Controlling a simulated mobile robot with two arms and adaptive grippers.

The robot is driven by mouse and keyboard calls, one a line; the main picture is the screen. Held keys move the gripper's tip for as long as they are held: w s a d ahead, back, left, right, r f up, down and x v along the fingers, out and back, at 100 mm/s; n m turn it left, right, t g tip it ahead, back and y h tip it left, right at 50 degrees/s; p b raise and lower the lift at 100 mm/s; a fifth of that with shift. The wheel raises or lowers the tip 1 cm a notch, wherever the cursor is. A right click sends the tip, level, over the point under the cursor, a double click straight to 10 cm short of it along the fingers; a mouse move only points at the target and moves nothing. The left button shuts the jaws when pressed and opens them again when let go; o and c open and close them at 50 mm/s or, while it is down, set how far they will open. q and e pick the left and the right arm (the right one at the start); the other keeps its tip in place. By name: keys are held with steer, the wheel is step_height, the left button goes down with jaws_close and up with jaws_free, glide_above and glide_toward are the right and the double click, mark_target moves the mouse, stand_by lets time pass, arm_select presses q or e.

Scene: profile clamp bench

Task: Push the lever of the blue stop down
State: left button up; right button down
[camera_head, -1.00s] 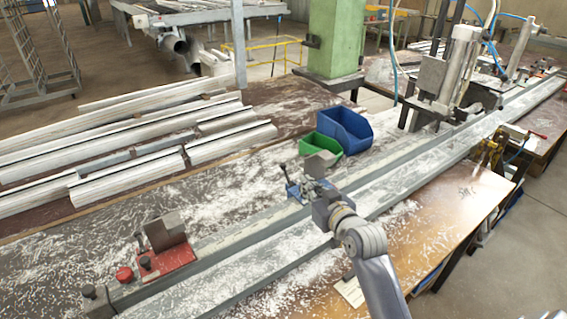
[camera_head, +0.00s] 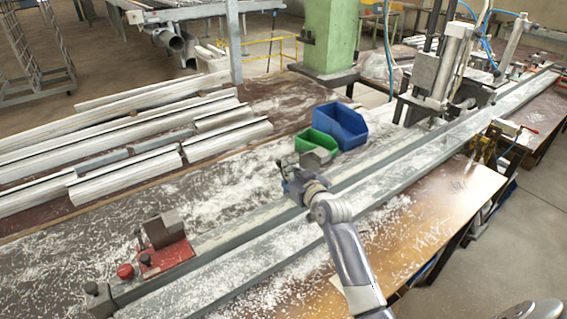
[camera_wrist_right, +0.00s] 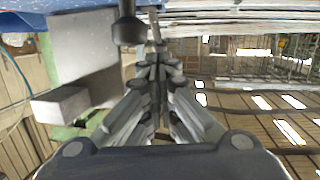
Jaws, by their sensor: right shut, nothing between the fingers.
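The blue stop (camera_head: 290,187) sits on the long rail at the middle of the head view, with a grey block (camera_head: 316,157) on it. Its lever (camera_head: 281,165) stands up with a dark knob. My right gripper (camera_head: 297,183) is against or just in front of the stop and covers part of it. In the wrist view the right gripper's fingers (camera_wrist_right: 153,75) are shut and empty. There the lever's dark knob (camera_wrist_right: 128,29) shows close to the fingertips, and the grey block (camera_wrist_right: 85,60) lies to their left. I cannot tell whether the fingers touch the lever. My left gripper is not in view.
A green bin (camera_head: 312,142) and a blue bin (camera_head: 341,126) stand just behind the stop. A red stop (camera_head: 166,256) is on the rail at lower left. Metal profiles (camera_head: 120,140) lie at the back left. The wooden bench top (camera_head: 450,200) at right is mostly clear.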

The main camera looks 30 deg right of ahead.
mark_target(285, 182)
steer(key=w, duration=0.3)
steer(key=shift+f+p, duration=0.2)
steer(key=shift+p, duration=0.1)
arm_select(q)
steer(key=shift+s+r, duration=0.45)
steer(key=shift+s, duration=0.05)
arm_select(e)
steer(key=shift+w+d+f, duration=0.15)
steer(key=shift+w+f, duration=0.05)
steer(key=shift+w, duration=0.45)
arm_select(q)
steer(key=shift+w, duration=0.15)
arm_select(e)
steer(key=shift+w, duration=0.1)
